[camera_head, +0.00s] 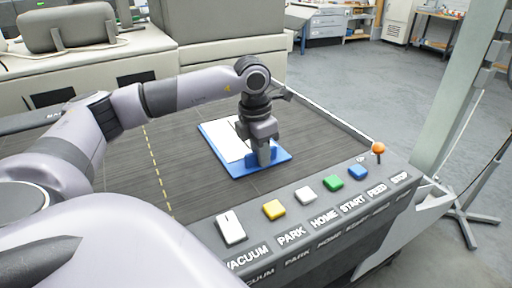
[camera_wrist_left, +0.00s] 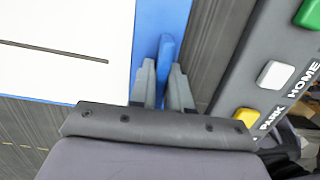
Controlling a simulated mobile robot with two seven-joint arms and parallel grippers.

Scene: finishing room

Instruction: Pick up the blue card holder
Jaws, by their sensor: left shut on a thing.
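The blue card holder (camera_head: 238,171) is a flat blue board with a white card (camera_head: 223,140) on it. It lies on the dark grey slatted bed, near the control panel. A raised blue tab (camera_wrist_left: 166,53) stands up from its near edge. My left gripper (camera_head: 264,155) points down over that edge, and its fingers are shut on the tab. The left wrist view shows the two fingertips (camera_wrist_left: 164,80) on either side of the tab, with the white card to the left. The gripper hides part of the board in the head view. My right gripper is not in view.
A sloped control panel (camera_head: 262,237) borders the bed, with a white rocker switch (camera_head: 231,228), several coloured buttons and an orange knob (camera_head: 378,148). Beige machine housing (camera_head: 216,60) stands behind. The bed left of the holder is clear, with a dashed yellow line (camera_head: 156,168).

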